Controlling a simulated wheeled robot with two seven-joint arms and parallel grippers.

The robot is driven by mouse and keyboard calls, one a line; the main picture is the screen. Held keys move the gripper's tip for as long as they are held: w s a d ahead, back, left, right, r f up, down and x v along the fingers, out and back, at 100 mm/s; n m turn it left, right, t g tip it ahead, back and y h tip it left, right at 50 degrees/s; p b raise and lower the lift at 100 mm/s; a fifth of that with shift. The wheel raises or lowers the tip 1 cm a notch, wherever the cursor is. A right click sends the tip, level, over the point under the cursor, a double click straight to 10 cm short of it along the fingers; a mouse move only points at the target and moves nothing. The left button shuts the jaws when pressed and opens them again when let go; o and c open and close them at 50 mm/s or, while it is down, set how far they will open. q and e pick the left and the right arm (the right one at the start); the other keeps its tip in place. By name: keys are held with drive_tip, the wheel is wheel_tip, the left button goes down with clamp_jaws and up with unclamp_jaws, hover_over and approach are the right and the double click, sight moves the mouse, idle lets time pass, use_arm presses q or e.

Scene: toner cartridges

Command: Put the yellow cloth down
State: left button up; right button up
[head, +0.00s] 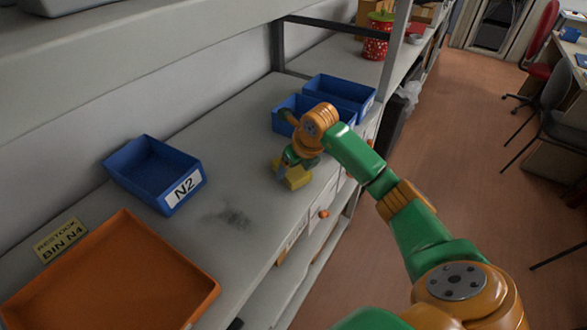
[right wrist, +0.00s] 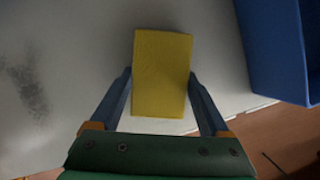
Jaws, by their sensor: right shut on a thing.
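The yellow cloth (head: 298,177) is a small block-like folded pad near the front edge of the grey shelf (head: 250,150). My right gripper (head: 284,168) is shut on it from above. In the right wrist view the yellow cloth (right wrist: 162,72) lies between the two fingers of my right gripper (right wrist: 160,88), with the shelf surface behind it. I cannot tell whether the cloth touches the shelf. My left gripper is not in view.
A dark smudge (head: 229,217) marks the shelf left of the cloth. A blue bin labelled N2 (head: 152,174) and an orange tray (head: 115,280) stand further left. Two blue bins (head: 340,93) stand behind my right gripper. The shelf around the smudge is free of objects.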

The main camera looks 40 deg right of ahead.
drive_tip(key=shift+s+f, duration=0.2)
drive_tip(key=shift+f, duration=0.2)
drive_tip(key=o, duration=1)
drive_tip(key=shift+a, duration=0.1)
drive_tip(key=shift+o, duration=0.8)
drive_tip(key=shift+s+f, duration=0.15)
drive_tip(key=shift+f, duration=0.05)
drive_tip(key=shift+r+p, duration=0.45)
drive_tip(key=shift+r, duration=0.1)
drive_tip(key=shift+w+r, duration=0.2)
drive_tip(key=shift+r, duration=0.15)
drive_tip(key=b+v, duration=0.1)
drive_tip(key=v, duration=1)
drive_tip(key=shift+r, duration=0.3)
